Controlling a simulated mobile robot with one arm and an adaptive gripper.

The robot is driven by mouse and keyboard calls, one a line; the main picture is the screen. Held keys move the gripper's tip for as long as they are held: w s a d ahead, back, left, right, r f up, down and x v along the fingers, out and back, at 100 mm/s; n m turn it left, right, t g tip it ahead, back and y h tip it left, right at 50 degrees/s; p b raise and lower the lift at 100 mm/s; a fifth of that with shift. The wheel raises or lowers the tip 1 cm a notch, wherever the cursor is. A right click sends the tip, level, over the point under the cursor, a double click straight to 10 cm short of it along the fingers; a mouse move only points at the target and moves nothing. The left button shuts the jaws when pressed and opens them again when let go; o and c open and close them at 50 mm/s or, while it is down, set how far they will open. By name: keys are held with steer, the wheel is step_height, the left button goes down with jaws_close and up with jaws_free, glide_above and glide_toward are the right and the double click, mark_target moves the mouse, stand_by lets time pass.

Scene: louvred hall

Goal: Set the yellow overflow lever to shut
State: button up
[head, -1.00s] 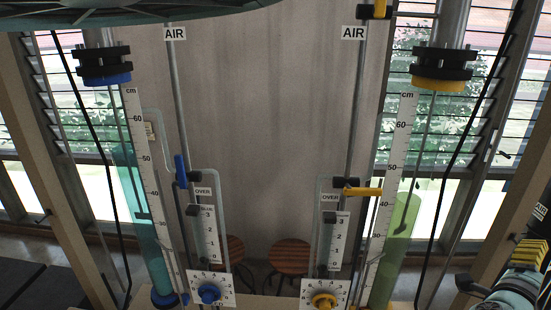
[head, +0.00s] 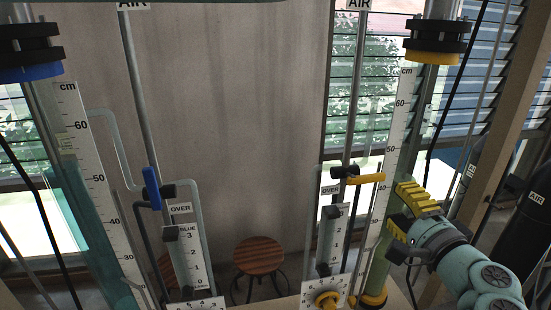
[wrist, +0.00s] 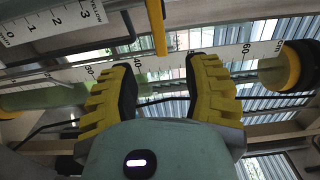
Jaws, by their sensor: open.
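The yellow overflow lever (head: 366,179) sticks out level to the right from its dark valve body, under the right AIR pipe and above an OVER label (head: 330,190). In the wrist view the lever (wrist: 158,30) is a yellow bar at the top centre, its free end near the gap between my fingertips. My gripper (head: 404,213) is open, with yellow ribbed fingers, to the right of and a little below the lever in the head view. It also shows in the wrist view (wrist: 163,68), holding nothing. No contact with the lever shows.
A tall cm scale (head: 396,130) and a green-tinted tube stand close to my gripper. A blue lever (head: 152,188) stands upright on the left unit. A yellow dial knob (head: 327,299) sits below. A round wooden stool (head: 258,257) stands behind.

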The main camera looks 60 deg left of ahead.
mark_target(375, 180)
steer(key=shift+p+x, duration=0.35)
steer(key=shift+x, duration=4.5)
steer(key=shift+c, duration=0.2)
steer(key=shift+d, duration=0.1)
jaws_close()
